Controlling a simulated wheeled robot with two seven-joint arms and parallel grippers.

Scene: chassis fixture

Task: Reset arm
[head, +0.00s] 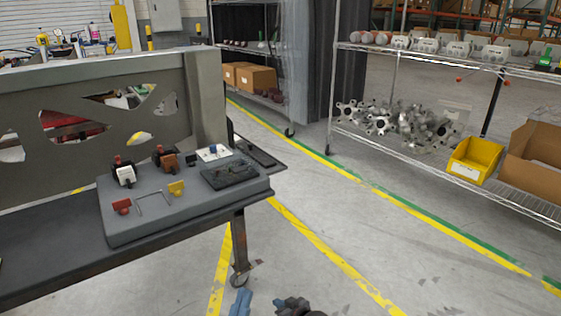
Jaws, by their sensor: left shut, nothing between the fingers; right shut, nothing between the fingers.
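I cannot make out either of my grippers in the head view. A small blue part and a dark part show at the bottom edge, cut off by the frame, and I cannot tell what they are. A grey fixture board (130,229) lies on the dark table at left. It carries a white-and-black clamp (124,175), an orange-brown block (169,162), a red block (122,206), a yellow block (176,188), a thin metal bracket (153,200) and a dark plate (230,174).
A grey panel with cutouts (205,100) stands along the back of the table (60,265). A wire rack (400,155) at right holds metal parts (385,120), a yellow bin (473,160) and a cardboard box (535,155). The floor between table and rack is clear, with yellow lines.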

